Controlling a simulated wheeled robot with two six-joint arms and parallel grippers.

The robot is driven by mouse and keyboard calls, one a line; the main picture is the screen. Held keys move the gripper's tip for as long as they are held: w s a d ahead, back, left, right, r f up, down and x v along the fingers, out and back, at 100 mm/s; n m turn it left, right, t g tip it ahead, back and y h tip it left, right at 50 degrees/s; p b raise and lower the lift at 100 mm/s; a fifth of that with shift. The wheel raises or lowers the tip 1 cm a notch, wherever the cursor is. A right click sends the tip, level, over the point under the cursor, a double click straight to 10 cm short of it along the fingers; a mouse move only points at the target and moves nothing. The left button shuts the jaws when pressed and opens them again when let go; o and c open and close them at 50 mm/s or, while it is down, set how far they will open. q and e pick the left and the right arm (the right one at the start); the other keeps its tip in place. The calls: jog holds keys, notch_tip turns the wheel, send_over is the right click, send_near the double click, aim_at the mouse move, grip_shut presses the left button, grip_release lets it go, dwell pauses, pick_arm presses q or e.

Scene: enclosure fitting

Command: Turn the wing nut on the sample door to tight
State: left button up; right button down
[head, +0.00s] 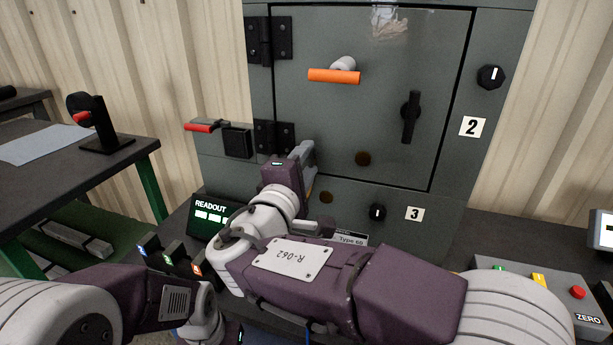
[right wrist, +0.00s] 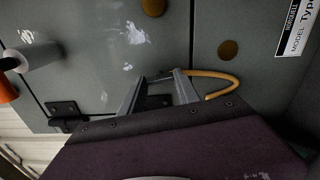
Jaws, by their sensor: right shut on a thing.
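The sample door (head: 320,120) is a grey panel, shut in its frame, with black hinges on its left side. My right gripper (head: 307,160) is at the door's lower left part, near the lower hinge.
An orange handle (head: 334,76) and a black lever (head: 410,117) stick out of the door. A yellow-orange curved piece (right wrist: 225,91) lies beside the fingers. A readout box (head: 207,214) stands below left, and a button box (head: 540,285) at the right.

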jog(key=shift+f+m+b, duration=0.15)
jog(key=shift+m+b, duration=0.35)
jog(key=shift+b, duration=0.05)
jog(key=c, duration=0.9)
grip_release()
jog(key=p+v, duration=0.2)
jog(key=v, duration=0.7)
jog(key=shift+p, duration=0.35)
